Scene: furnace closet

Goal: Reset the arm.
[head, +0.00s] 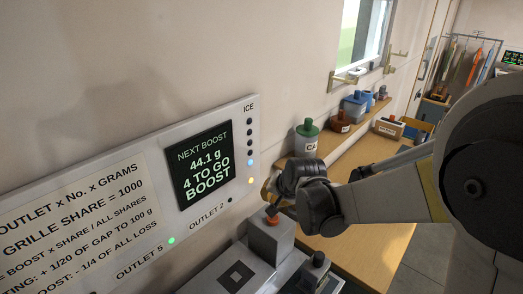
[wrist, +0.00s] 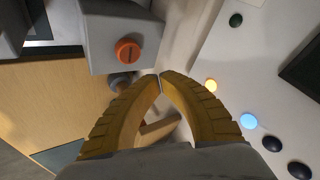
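My gripper (wrist: 161,76) shows in the wrist view as two yellow ridged fingers. Their tips meet, with nothing seen held between them. In the head view my gripper (head: 268,192) is at the end of my dark arm, which reaches in from the right. It hangs close to the grey box with an orange knob (head: 272,211), and its fingers are partly hidden there. In the wrist view the orange slotted knob (wrist: 128,50) lies just beyond and left of the fingertips, apart from them in the picture.
A wall panel (head: 95,215) with a dark screen (head: 206,165) reading "4 TO GO BOOST" stands at left. A grey machine (head: 235,270) is below.

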